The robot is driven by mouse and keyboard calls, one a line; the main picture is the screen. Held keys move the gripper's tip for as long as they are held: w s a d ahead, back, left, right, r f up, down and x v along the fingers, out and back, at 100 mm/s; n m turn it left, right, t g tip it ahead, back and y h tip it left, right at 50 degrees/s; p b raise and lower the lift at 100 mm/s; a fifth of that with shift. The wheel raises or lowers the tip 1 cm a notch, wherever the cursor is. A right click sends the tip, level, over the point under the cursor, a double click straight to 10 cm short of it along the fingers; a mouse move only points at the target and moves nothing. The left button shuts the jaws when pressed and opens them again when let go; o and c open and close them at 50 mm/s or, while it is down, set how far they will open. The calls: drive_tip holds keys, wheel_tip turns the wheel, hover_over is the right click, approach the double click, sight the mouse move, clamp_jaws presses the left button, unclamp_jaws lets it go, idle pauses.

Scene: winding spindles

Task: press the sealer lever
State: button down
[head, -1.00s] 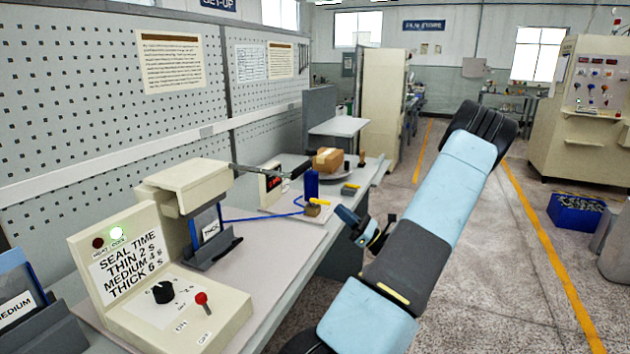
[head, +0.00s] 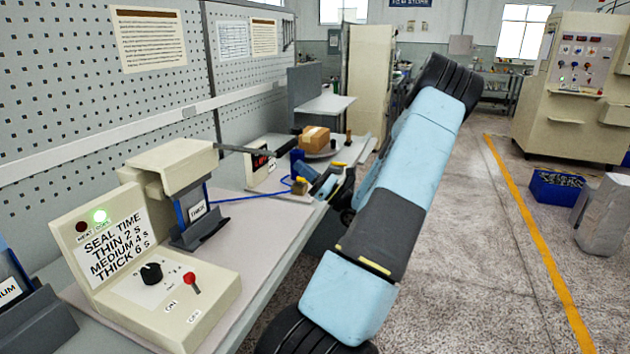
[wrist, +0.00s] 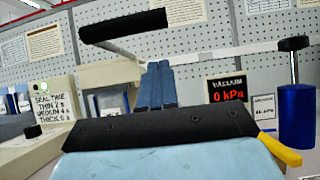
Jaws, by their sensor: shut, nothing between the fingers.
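The sealer (head: 172,168) is a beige machine on the bench at left in the head view. Its lever (head: 240,149) sticks out to the right as a thin metal arm with a dark grip. In the wrist view, the lever's black grip (wrist: 122,25) is raised, above and left of my fingertips. My gripper (wrist: 158,68) is shut and empty, its blue fingers pointing up, apart from the grip. In the head view, my gripper (head: 325,183) is at the bench edge, right of the lever and partly hidden by my arm.
A control box (head: 155,280) with a dial and a red switch stands in front of the sealer. A vacuum display (wrist: 230,98) reads 0 kPa; a blue cylinder (wrist: 296,118) with a black-topped post stands to its right. A cardboard box (head: 314,139) sits farther along the bench.

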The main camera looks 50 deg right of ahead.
drive_tip(key=shift+w+a+r, duration=0.1)
drive_tip(key=shift+w+r, duration=0.05)
drive_tip(key=shift+r, duration=0.8)
drive_tip(key=shift+w+r, duration=0.1)
drive_tip(key=shift+r, duration=0.85)
drive_tip(key=shift+r, duration=0.1)
